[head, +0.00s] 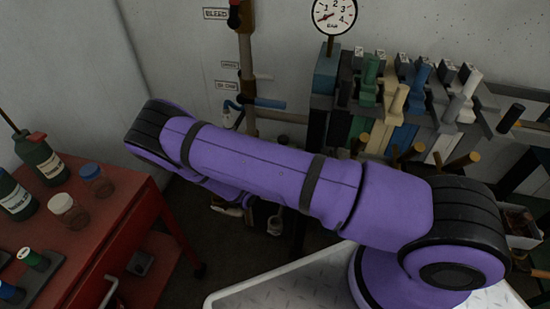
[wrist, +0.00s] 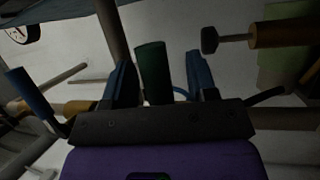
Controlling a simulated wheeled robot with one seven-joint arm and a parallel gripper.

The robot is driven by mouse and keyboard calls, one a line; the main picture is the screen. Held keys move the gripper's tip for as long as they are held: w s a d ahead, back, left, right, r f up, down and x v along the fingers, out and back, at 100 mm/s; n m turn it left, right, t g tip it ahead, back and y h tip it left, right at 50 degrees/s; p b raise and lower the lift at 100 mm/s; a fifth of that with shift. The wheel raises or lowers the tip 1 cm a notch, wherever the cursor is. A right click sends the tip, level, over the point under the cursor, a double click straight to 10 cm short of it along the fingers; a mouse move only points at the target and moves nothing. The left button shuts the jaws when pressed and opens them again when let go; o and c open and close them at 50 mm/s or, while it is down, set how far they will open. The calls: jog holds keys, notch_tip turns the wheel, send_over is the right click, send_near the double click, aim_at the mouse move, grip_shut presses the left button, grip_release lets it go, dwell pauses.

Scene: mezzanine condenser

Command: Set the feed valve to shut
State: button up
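In the wrist view my gripper (wrist: 161,68) has its two blue fingers apart. A dark green handle (wrist: 152,72) stands between them, close to the left finger, with a gap to the right one; I cannot tell whether it touches. In the head view my purple arm hides the gripper. A pipe (head: 246,70) on the wall carries a red handle (head: 235,15) beside the BLEED sign (head: 215,13). A blue lever (head: 268,103) points right, lower on the pipe, near two small signs (head: 229,75) too small to read. I cannot tell which valve is the feed valve.
A rack of several coloured levers (head: 397,95) stands on the right, below a gauge (head: 335,14). A red cart (head: 125,195) with bottles (head: 40,157) and jars (head: 97,180) is at the left. A wooden-handled lever (wrist: 280,34) shows close to the gripper's right.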

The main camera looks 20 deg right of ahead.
jog(key=v, duration=1.1)
jog(key=shift+r, duration=0.1)
dwell(0.4)
